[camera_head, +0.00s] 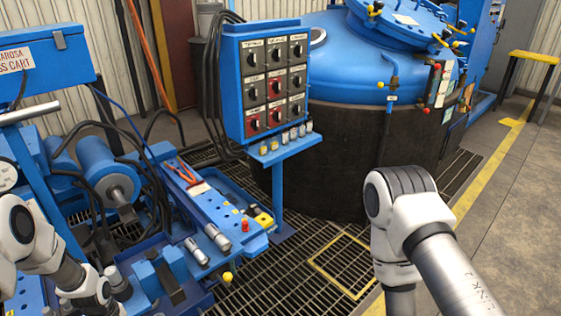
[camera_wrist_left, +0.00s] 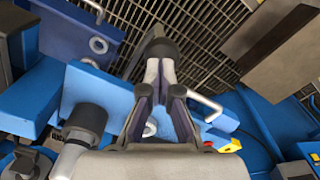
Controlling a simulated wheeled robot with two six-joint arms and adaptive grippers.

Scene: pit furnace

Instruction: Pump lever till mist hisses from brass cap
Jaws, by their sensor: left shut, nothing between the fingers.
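My left gripper (camera_wrist_left: 158,62) is in the left wrist view, with its fingers closed together and nothing between them. It points over the blue machine frame (camera_wrist_left: 95,95), with floor grating beyond its tips. A grey bent rod (camera_wrist_left: 207,103), possibly a lever, lies just right of the fingers; I cannot tell whether they touch it. In the head view, my left arm comes in at lower left and its fingers cannot be made out. My right arm is at right, with its gripper out of view. I cannot surely pick out the pump lever or the brass cap.
A blue panel of dark switches (camera_head: 267,80) stands on a post at centre. Behind it is a large round furnace (camera_head: 345,130) with a blue lid (camera_head: 405,22). A blue cart (camera_head: 205,215) with hoses and cylinders fills the left. Grating (camera_head: 300,262) lies in front.

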